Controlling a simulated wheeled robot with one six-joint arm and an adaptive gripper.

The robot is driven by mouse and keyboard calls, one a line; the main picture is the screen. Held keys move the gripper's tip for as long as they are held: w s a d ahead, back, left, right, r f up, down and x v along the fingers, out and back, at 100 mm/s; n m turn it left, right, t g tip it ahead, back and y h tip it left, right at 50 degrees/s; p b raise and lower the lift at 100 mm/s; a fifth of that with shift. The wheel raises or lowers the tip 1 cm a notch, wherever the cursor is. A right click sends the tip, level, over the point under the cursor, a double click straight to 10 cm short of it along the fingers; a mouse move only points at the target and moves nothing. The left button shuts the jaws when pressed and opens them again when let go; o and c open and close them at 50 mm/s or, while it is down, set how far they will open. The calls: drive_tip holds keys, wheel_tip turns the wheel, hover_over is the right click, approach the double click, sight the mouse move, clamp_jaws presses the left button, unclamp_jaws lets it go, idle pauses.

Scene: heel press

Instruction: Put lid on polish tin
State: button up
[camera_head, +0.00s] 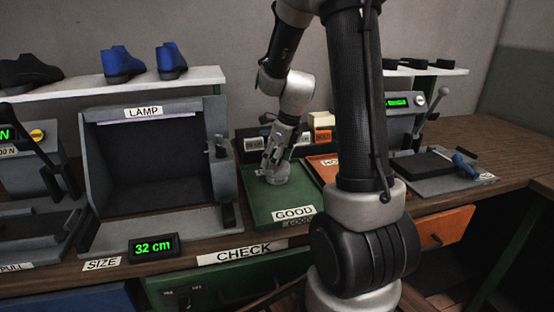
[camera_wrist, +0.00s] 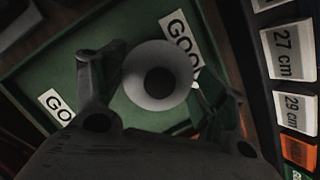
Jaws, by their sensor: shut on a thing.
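My gripper (camera_head: 272,156) is low over the green GOOD tray (camera_head: 259,211), pointing down. In the wrist view its fingers (camera_wrist: 162,82) stand on both sides of a round grey piece with a dark round centre (camera_wrist: 158,73), and they are shut on it. I take this piece to be the lid. In the head view a small grey round shape (camera_head: 277,176) shows right under the fingertips. I cannot tell whether the polish tin is beneath it or whether the two touch. No separate tin shows clearly in either view.
The LAMP booth (camera_head: 150,165) stands left of the tray. An orange tray (camera_head: 325,168) lies to the right, partly behind my arm. Size-marked boxes (camera_wrist: 291,52) line the tray's far side. A press with a lever (camera_head: 440,110) is further right. The tray's front is clear.

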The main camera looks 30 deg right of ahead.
drive_tip(key=o, duration=0.9)
drive_tip(key=shift+c, duration=0.2)
drive_tip(key=shift+o, duration=0.3)
drive_tip(key=shift+r, duration=3.5)
